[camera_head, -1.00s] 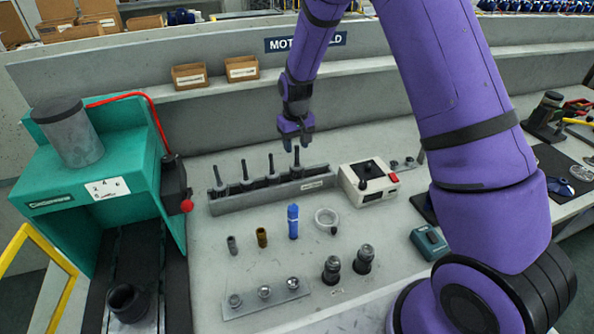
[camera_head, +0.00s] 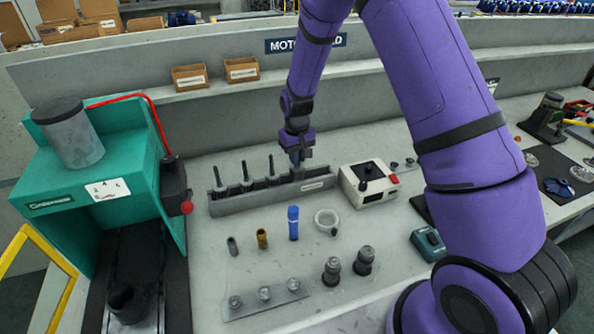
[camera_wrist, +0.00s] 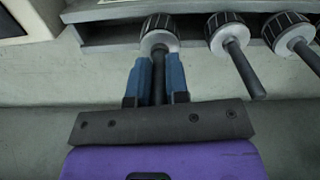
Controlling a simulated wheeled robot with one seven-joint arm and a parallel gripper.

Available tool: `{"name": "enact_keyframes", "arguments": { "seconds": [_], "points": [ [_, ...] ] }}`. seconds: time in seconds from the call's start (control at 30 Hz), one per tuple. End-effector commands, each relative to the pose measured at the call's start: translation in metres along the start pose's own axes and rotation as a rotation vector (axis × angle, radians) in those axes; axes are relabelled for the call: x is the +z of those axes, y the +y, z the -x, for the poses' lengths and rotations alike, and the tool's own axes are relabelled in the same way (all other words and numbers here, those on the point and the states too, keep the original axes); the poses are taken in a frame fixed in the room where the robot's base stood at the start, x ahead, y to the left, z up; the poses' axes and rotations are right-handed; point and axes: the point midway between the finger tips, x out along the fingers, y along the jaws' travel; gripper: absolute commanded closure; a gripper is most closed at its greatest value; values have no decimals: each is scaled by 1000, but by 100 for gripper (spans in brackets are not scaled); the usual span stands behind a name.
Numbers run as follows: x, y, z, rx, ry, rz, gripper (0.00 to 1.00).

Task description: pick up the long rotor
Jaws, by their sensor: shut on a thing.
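My gripper (camera_head: 298,166) is over the right end of a long grey rack (camera_head: 250,200). Its blue fingers (camera_wrist: 158,80) are shut on the dark shaft of the rotor at that end (camera_wrist: 160,37), which has a ribbed dark core and a pale end face. The shaft points back between the fingers towards my palm. I cannot tell whether this rotor is clear of the rack. The other rotors stand upright to its left in the head view (camera_head: 246,178); two show in the wrist view, the nearer one (camera_wrist: 228,32) beside the held one. Shaft lengths are hard to compare.
A white box with a black knob (camera_head: 368,182) stands close right of the rack. In front are a blue cylinder (camera_head: 293,222), a pale ring (camera_head: 327,218), small sleeves and two dark fittings (camera_head: 364,261). A green press (camera_head: 100,190) stands left. A shelf wall (camera_head: 230,95) rises behind.

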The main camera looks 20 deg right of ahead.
Motion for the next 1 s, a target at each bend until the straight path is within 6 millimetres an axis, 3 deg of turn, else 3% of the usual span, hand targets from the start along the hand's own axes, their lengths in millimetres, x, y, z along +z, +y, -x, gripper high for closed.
{"name": "enact_keyframes", "arguments": {
  "seconds": [0.27,0.7,1.0],
  "points": [
    [-1,0,11,0,4,0,100],
    [-1,0,83,0,4,-1,100],
    [0,0,101,1,1,0,100]
  ]
}}
